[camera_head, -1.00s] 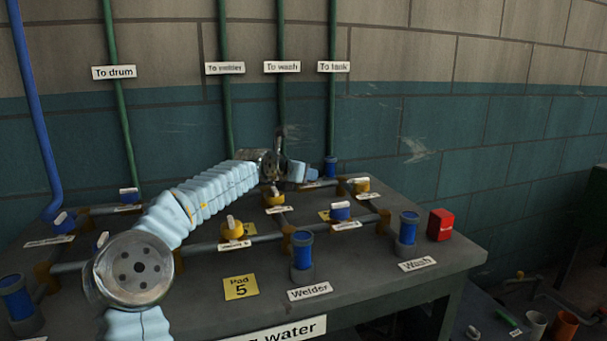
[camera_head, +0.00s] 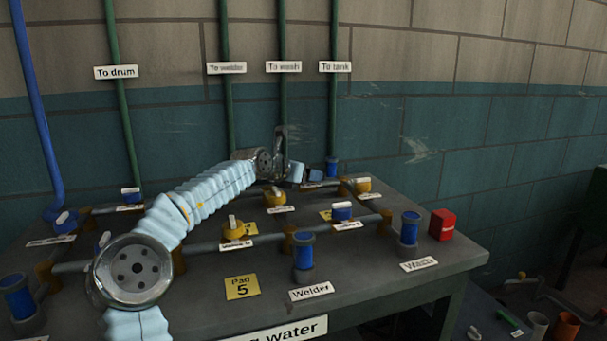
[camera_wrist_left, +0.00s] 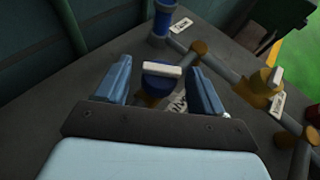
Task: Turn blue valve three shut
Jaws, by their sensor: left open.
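My left gripper (camera_head: 298,173) is at the back of the bench, below the "To wash" and "To tank" pipes. In the left wrist view its two blue fingers (camera_wrist_left: 159,76) are open, one on each side of a blue valve (camera_wrist_left: 158,84) with a white bar handle. The handle lies crosswise between the fingers, with a visible gap on both sides. The label beside this valve is partly hidden, and I cannot read a number on it. In the head view my gripper and wrist largely hide this valve. My right gripper is not in view.
A yellow valve (camera_head: 362,186) stands to the right of my gripper. Another yellow valve (camera_head: 275,198) and a blue valve (camera_head: 342,212) are nearer. A blue pipe fitting (camera_wrist_left: 162,20) rises behind the gripped area. A red box (camera_head: 442,225) sits at the bench's right edge.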

